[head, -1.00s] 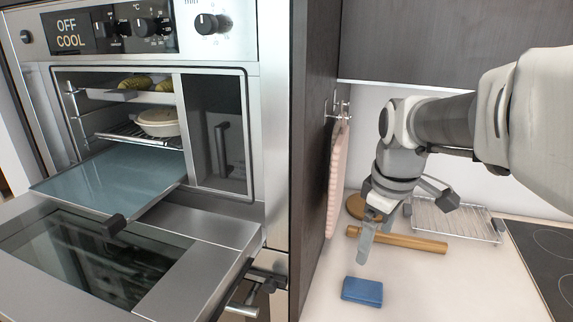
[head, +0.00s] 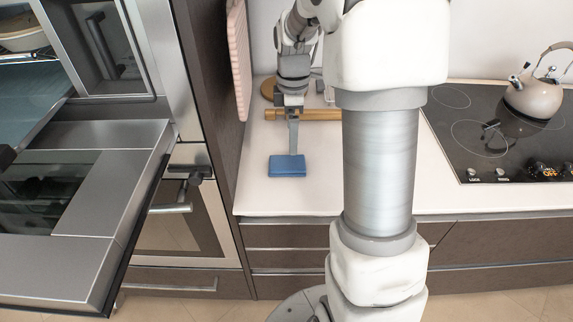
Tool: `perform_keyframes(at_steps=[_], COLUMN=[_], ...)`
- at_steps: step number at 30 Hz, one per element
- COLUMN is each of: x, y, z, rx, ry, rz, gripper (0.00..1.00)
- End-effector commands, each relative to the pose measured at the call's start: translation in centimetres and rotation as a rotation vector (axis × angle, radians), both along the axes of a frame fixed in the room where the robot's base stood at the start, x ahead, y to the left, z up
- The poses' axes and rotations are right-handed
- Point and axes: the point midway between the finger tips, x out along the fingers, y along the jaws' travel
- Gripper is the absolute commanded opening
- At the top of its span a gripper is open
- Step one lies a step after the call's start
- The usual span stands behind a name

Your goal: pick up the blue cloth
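The blue cloth (head: 287,167) is a small folded blue block lying on the pale counter (head: 262,196), near its left front part. My gripper (head: 293,146) points down from above, with a grey finger in line with the cloth's far edge. I cannot tell whether the finger touches the cloth or is just behind or above it. Only one finger shows clearly, so the gap between the fingers is hidden.
A wooden rolling pin (head: 305,114) lies behind the cloth. A pink towel (head: 237,60) hangs on the cabinet side at left. The open oven door (head: 85,245) juts out at left. A hob (head: 500,140) with a kettle (head: 540,97) is at right.

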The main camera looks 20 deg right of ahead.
Motion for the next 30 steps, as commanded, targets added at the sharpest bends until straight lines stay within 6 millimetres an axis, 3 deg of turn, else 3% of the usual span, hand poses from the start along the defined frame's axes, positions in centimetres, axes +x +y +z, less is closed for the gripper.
perform_keyframes(at_steps=[4, 13, 21, 30], x=[-0.1, 0.0, 0.0, 0.1], y=[0.0, -0.1, -0.6, -0.6], z=[-3.0, -5.3, -9.2, -9.8], rx=[0.000, -0.001, 0.000, 0.000], ry=[0.003, 0.001, 0.003, 0.000], rz=[0.000, -0.001, -0.001, -0.001], gripper=[1.00, 1.00, 1.00, 1.00])
